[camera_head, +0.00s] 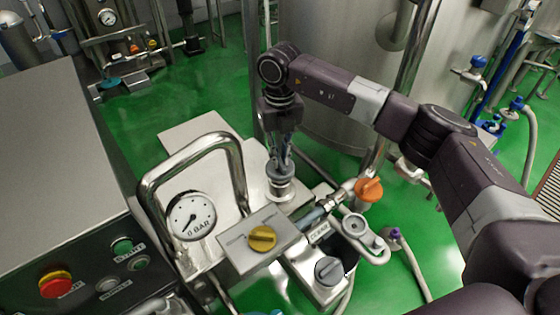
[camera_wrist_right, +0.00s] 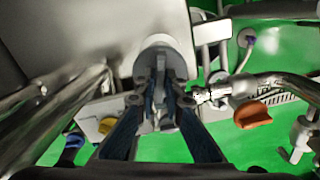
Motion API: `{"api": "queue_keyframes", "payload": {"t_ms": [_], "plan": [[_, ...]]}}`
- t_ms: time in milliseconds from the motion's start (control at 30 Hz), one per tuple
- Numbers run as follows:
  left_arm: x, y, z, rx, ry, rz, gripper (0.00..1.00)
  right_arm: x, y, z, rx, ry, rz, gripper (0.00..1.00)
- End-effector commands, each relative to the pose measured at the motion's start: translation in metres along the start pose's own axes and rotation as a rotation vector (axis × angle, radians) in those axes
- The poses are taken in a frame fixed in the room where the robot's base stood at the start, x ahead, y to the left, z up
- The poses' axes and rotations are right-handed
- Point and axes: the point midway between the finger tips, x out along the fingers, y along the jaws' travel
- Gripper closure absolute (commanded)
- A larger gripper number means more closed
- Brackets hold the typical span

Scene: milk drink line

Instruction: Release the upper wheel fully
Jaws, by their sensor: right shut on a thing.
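The upper wheel looks to be the grey round fitting (camera_head: 281,172) on a shiny metal base, near the middle of the head view. My right gripper (camera_head: 279,157) points down from above and is shut on it. In the right wrist view the fingers of my right gripper (camera_wrist_right: 160,98) meet over the narrow grip of this grey wheel (camera_wrist_right: 165,52). The fingers hide part of the wheel, so I cannot tell how far it is turned. My left gripper is not in the head view.
A pressure gauge (camera_head: 190,216) and a bent steel tube (camera_head: 160,180) stand to the left. A large steel tank (camera_head: 330,70) stands behind.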

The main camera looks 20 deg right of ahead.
Motion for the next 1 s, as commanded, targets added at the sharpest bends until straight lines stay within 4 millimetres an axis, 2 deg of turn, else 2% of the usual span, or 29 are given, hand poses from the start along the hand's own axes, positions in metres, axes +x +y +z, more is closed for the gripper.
{"api": "queue_keyframes", "payload": {"t_ms": [100,400,1000], "plan": [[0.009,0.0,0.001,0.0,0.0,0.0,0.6,0.001,0.0,0.001,-0.093,-0.005,0.0,1.0],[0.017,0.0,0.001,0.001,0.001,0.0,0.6,-0.001,0.0,0.001,-0.259,-0.005,0.0,1.0],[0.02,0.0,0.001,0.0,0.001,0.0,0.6,-0.002,0.0,0.001,-0.328,-0.004,-0.001,1.0]]}}
